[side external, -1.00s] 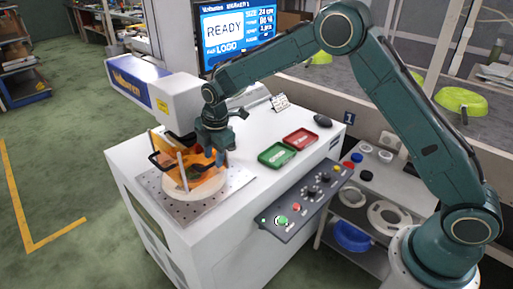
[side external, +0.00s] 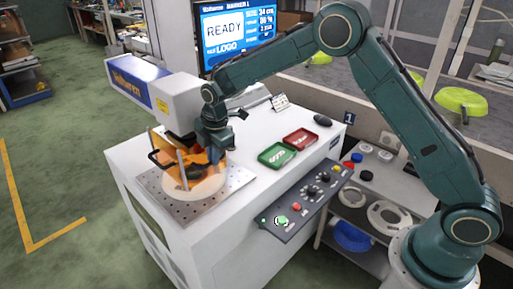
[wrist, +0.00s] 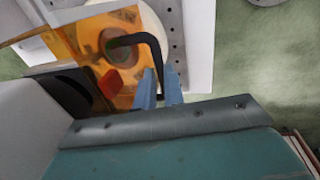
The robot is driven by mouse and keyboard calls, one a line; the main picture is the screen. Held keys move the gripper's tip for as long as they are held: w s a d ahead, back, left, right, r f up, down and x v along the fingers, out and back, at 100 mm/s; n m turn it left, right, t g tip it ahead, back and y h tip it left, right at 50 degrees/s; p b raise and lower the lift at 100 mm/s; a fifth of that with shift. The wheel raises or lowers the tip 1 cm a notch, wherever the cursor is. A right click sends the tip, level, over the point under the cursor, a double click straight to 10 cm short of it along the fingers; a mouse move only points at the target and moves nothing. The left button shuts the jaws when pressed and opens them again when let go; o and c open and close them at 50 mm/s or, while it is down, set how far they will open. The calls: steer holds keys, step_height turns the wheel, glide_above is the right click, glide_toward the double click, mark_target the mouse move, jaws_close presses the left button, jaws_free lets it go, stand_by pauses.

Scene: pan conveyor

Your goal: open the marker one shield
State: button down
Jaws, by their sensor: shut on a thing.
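The shield (side external: 207,184) is a see-through orange guard around the round white fixture (side external: 178,192) on the marker's perforated plate. In the wrist view the orange shield (wrist: 88,48) fills the upper left, with a red patch on it. A black bent handle (wrist: 146,41) runs from the shield to my gripper (wrist: 160,78), whose blue fingers are shut on it.
The white marking head (side external: 165,98) stands close behind and left of my gripper. A green tray (side external: 277,155) and a red tray (side external: 301,138) lie to the right on the machine top. A button panel (side external: 305,200) is at the front edge. The screen (side external: 238,32) reads READY.

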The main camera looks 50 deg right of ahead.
step_height(320, 180, up, 11)
stand_by(0.3)
steer(key=c, duration=1.5)
jaws_free()
steer(key=shift+f, duration=0.1)
steer(key=r, duration=0.4)
steer(key=s+r, duration=0.1)
steer(key=r, duration=0.4)
steer(key=s+r, duration=0.1)
steer(key=r, duration=0.3)
steer(key=shift+s+r, duration=0.25)
steer(key=shift+r, duration=0.05)
